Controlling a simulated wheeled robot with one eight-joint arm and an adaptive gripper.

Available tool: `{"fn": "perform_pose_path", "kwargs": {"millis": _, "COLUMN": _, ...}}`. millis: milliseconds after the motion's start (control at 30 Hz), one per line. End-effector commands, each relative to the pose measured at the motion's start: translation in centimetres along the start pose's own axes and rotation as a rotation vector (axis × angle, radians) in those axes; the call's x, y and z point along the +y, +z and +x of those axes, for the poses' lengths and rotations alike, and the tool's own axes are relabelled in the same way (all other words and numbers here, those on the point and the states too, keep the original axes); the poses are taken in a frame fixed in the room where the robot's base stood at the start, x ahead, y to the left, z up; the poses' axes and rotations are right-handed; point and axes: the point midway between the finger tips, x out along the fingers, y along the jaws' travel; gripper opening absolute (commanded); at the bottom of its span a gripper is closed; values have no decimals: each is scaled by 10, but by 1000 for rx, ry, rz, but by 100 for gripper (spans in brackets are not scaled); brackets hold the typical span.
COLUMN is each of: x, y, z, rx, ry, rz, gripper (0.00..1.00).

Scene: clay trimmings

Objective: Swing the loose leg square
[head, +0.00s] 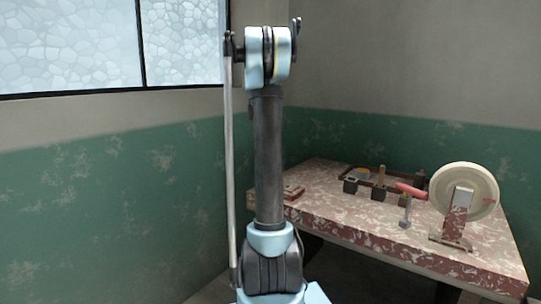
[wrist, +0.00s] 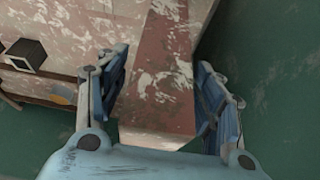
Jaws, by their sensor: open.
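My gripper (wrist: 162,62) shows in the wrist view, open, with its blue fingers spread to the left and right. A long reddish-brown, white-mottled piece (wrist: 160,80) runs between the fingers from the top down to a pale end face (wrist: 155,138). I cannot tell whether it is the loose leg or whether the fingers touch it; they are not closed on it. In the head view, a small reddish block (head: 293,191) lies at the table's left end, partly behind my arm. My gripper is not visible there.
A mottled red table (head: 340,215) stands at the right. On it are a wheel (head: 465,190) on a stand, a red-handled tool (head: 411,190), dark blocks (head: 350,186) and a tray (head: 393,182). A dark hollow box (wrist: 27,54) shows left in the wrist view. Green walls (head: 130,180) stand close behind.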

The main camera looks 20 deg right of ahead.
Motion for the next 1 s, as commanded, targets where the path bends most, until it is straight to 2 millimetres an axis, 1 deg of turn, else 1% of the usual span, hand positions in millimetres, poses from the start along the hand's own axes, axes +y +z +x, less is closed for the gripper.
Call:
{"fn": "perform_pose_path", "kwargs": {"millis": 167, "x": 0, "y": 0, "z": -25, "rx": 0, "ry": 0, "rz": -1, "gripper": 62}}
{"fn": "perform_pose_path", "kwargs": {"millis": 400, "x": -1, "y": 0, "z": -71, "rx": 0, "ry": 0, "rz": -2, "gripper": 62}}
{"fn": "perform_pose_path", "kwargs": {"millis": 600, "x": -1, "y": 0, "z": -100, "rx": 0, "ry": 0, "rz": -1, "gripper": 62}}
{"fn": "perform_pose_path", "kwargs": {"millis": 800, "x": -1, "y": 0, "z": -113, "rx": 0, "ry": 0, "rz": 0, "gripper": 62}}
{"fn": "perform_pose_path", "kwargs": {"millis": 1000, "x": -1, "y": 0, "z": -114, "rx": -1, "ry": 0, "rz": 0, "gripper": 62}}
